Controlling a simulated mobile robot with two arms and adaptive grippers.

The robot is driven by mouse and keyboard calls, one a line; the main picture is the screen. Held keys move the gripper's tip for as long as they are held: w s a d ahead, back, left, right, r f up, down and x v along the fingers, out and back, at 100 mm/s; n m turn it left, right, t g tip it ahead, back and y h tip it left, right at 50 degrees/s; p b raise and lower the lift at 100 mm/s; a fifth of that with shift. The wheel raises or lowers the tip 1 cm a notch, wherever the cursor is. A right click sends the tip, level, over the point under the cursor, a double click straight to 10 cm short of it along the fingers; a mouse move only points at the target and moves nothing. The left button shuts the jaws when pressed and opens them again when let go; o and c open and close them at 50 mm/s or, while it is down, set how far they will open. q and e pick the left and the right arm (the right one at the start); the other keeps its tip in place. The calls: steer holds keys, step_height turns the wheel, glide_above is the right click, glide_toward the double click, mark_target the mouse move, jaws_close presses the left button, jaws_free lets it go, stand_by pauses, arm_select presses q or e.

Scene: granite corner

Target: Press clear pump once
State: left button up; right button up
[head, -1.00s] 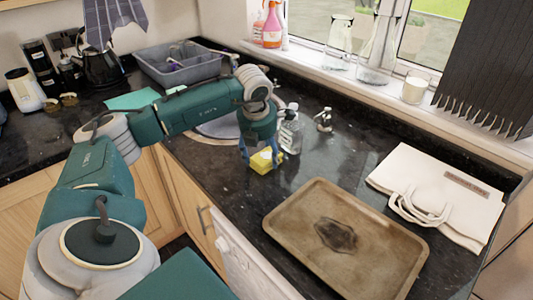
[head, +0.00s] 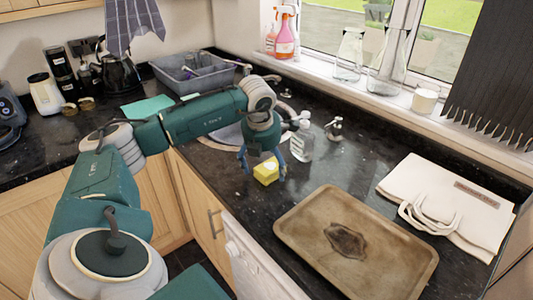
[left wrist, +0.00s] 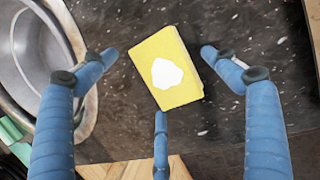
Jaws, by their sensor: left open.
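The clear pump bottle (head: 302,146) stands upright on the dark counter in the head view, just right of my left gripper. Its pump head is pale. My left gripper (head: 264,167) is open, its blue fingers pointing down above a yellow sponge (head: 266,172). In the left wrist view, my left gripper (left wrist: 158,57) shows its fingers spread around the sponge (left wrist: 185,85), with nothing held. A white patch that looks like soap lies on the sponge's top. The clear bottle is not visible in the left wrist view. My right gripper is not in view.
A smaller grey pump dispenser (head: 335,129) stands behind and right of the clear bottle. A brown baking tray (head: 300,250) lies in front, with a folded white bag (head: 440,200) to its right. The round sink (left wrist: 35,60) is left of the sponge. Counter between bottle and tray is clear.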

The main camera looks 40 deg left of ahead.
arm_select(q)
steer(key=shift+r, duration=0.1)
steer(key=v, duration=1.1)
steer(key=shift+s+r, duration=0.15)
steer(key=shift+r, duration=0.2)
steer(key=shift+d, duration=0.1)
